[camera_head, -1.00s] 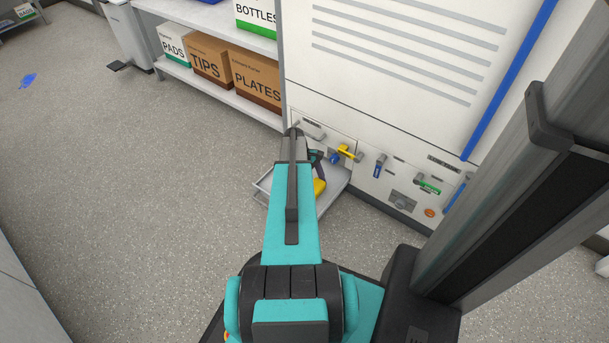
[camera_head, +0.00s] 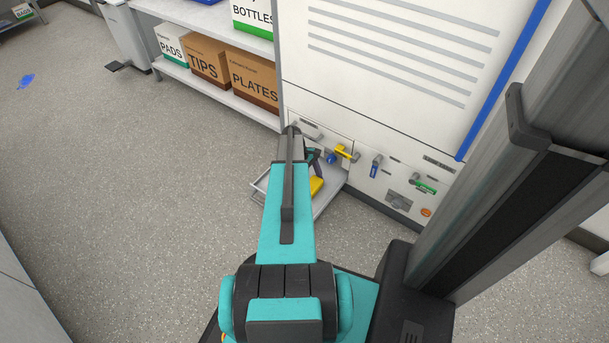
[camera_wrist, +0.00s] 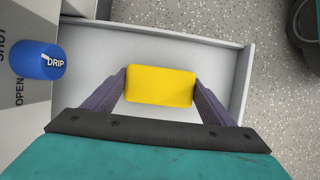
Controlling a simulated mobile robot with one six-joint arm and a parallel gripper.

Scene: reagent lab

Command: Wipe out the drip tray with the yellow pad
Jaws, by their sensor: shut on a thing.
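The yellow pad (camera_wrist: 161,85) is held between the two fingers of my gripper (camera_wrist: 161,92) in the wrist view. In the head view the pad (camera_head: 316,186) shows beside my arm, over the drip tray. The drip tray (camera_head: 330,198) is a pale grey open tray standing out from the wall's foot. In the wrist view its floor (camera_wrist: 85,75) and end wall (camera_wrist: 243,80) show around the pad. Whether the pad touches the tray floor cannot be told. My gripper in the head view (camera_head: 315,172) is partly hidden by my arm.
A blue knob marked DRIP (camera_wrist: 38,60) sits close to the tray. A yellow-handled valve (camera_head: 345,153) and a green-handled valve (camera_head: 424,187) are on the wall panel. A shelf with boxes (camera_head: 253,78) stands behind.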

